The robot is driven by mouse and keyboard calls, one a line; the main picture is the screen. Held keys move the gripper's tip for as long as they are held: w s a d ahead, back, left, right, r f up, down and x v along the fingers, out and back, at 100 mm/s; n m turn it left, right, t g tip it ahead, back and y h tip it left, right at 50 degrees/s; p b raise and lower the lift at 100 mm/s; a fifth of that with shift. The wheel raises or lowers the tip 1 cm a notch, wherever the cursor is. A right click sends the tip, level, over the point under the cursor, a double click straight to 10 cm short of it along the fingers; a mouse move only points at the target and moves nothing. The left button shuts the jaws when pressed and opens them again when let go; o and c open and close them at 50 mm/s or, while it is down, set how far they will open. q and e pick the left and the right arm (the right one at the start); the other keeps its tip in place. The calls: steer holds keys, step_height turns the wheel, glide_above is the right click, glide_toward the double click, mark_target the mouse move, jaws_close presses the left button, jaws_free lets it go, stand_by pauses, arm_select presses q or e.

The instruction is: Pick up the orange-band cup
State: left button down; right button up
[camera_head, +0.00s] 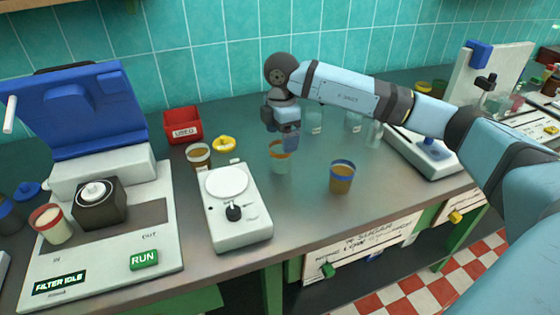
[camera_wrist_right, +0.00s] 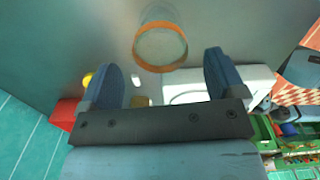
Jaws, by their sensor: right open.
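The orange-band cup (camera_head: 280,158) is a clear cup with an orange band near its rim, and it stands on the grey counter (camera_head: 305,225). My right gripper (camera_head: 285,140) is just above it, pointing down, and hides part of its rim. In the right wrist view the cup's orange band (camera_wrist_right: 160,46) shows as a ring ahead of the open fingers (camera_wrist_right: 163,70), roughly centred between them. The fingers hold nothing. My left gripper is not in view.
A blue-band cup (camera_head: 342,178) with brown contents stands to the right. A brown-filled cup (camera_head: 198,156), a yellow ring-shaped thing (camera_head: 224,144) and a white scale (camera_head: 238,215) are to the left. Clear glasses (camera_head: 354,122) stand behind. A red bin (camera_head: 183,125) is by the wall.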

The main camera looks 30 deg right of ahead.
mark_target(281, 157)
step_height(281, 157, down, 6)
steer(key=shift+a+r+b, duration=0.1)
steer(key=shift+b, duration=0.25)
steer(key=c, duration=1)
